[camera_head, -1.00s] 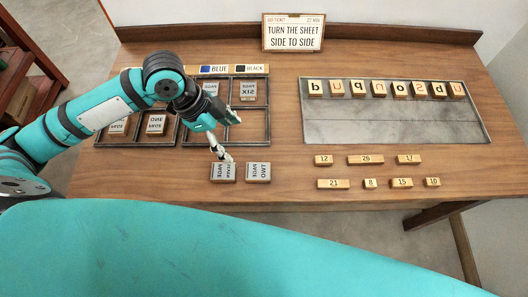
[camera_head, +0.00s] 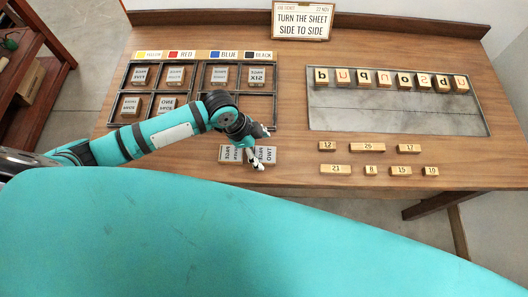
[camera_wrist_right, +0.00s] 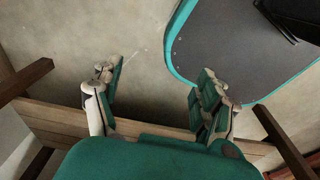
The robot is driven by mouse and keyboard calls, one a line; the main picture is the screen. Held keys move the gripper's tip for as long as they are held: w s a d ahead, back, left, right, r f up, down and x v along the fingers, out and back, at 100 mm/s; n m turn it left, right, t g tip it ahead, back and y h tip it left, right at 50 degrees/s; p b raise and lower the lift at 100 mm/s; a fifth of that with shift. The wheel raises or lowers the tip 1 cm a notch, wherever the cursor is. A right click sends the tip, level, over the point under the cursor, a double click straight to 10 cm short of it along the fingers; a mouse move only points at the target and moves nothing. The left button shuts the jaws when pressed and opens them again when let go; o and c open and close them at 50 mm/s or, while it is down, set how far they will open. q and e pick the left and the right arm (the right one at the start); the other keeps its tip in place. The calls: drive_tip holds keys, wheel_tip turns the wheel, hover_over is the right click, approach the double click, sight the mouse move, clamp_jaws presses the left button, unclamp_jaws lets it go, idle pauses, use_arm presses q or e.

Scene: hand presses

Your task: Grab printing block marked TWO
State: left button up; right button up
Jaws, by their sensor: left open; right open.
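Two light grey printing blocks on wood lie side by side at the table's front. The right one, whose inverted lettering looks like TWO (camera_head: 269,152), is partly covered by my left gripper (camera_head: 257,161). The left one (camera_head: 228,154) has small inverted lettering that I cannot read surely. My left gripper is open, pointing down over the inner edge of the TWO block. I cannot tell whether its fingers touch it. My right gripper (camera_wrist_right: 155,95) is open and empty above the floor in the right wrist view; it is out of the head view.
Compartment frames (camera_head: 199,90) with more grey blocks, one marked SIX (camera_head: 257,77), stand behind the left arm. A metal tray (camera_head: 400,115) with letter tiles is at right. Several numbered wooden pieces (camera_head: 367,147) lie in front of it. A sign (camera_head: 301,20) stands at the back.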

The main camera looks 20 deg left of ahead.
sight(264, 156)
use_arm(q)
drive_tip(key=shift+x, duration=1.15)
drive_tip(key=c, duration=1.3)
use_arm(e)
drive_tip(key=shift+s+r, duration=0.25)
drive_tip(key=shift+s, duration=0.3)
